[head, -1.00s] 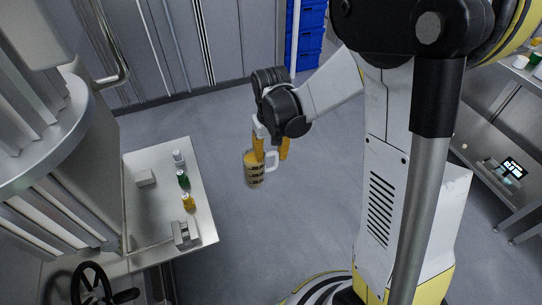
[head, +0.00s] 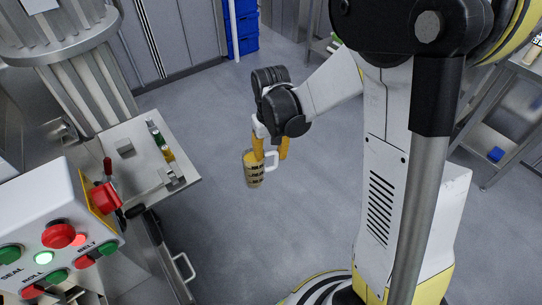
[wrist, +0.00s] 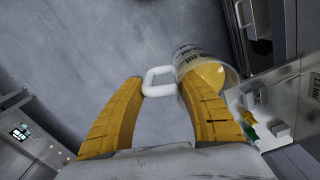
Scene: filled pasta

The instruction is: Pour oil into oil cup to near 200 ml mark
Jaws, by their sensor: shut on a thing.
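A clear measuring cup (head: 254,169) with a white handle and dark markings hangs from my gripper (head: 271,147) above the open floor. My gripper's orange fingers are shut on the cup's handle (wrist: 160,81). In the wrist view, the cup (wrist: 188,52) is tilted to the right of the fingers and has yellow content inside. The exact level against the marks is too small to read.
A control box (head: 45,215) with red and green buttons is at the lower left. Blue crates (head: 241,30) stand at the back. The floor around the cup is clear.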

